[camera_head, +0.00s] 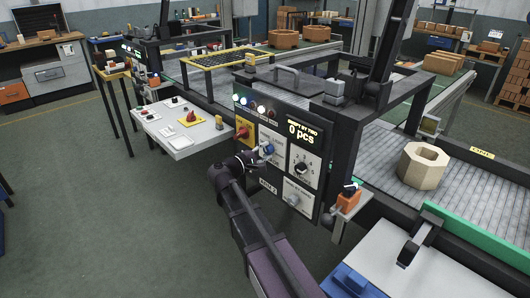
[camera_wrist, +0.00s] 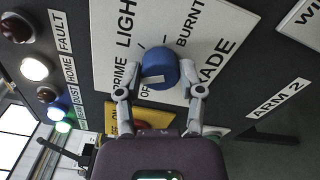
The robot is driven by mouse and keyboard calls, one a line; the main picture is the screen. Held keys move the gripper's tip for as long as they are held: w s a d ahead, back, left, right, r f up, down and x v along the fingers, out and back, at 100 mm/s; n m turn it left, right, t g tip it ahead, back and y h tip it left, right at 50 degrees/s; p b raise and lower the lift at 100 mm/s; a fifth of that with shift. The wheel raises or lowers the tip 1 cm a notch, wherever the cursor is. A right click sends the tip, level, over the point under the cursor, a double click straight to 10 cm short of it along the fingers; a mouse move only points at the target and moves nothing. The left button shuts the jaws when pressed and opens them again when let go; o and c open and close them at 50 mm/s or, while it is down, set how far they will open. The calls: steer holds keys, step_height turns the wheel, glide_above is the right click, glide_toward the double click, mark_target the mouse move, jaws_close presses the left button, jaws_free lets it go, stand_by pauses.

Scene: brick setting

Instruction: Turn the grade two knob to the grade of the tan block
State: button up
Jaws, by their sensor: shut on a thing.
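A blue round knob (camera_wrist: 160,66) sits on a white plate (camera_wrist: 110,18) lettered PRIME, LIGHT, BURNT, OFF and a partly hidden word ending in ADE. A pale mark on the knob lies on the side near OFF; I cannot tell exactly where it points. My gripper (camera_wrist: 158,75) is shut on this knob, one finger on each side. In the head view the knob (camera_head: 267,149) shows just beyond my gripper (camera_head: 260,156). The tan block (camera_head: 425,166), octagonal with a hole through its middle, lies on the grey conveyor at the right.
The dark panel also bears a black knob (camera_head: 303,168), a pale knob (camera_head: 293,199), a red switch on yellow (camera_head: 243,132) and a display reading 0 PCS (camera_head: 302,132). An orange box with a knob (camera_head: 348,199) stands at its right. A white control desk (camera_head: 180,128) stands left.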

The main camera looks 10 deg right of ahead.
steer(key=o, duration=1.2)
steer(key=shift+c, duration=0.2)
steer(key=shift+a, duration=0.1)
steer(key=v, duration=1.2)
steer(key=shift+d+f, duration=0.1)
steer(key=shift+d, duration=0.1)
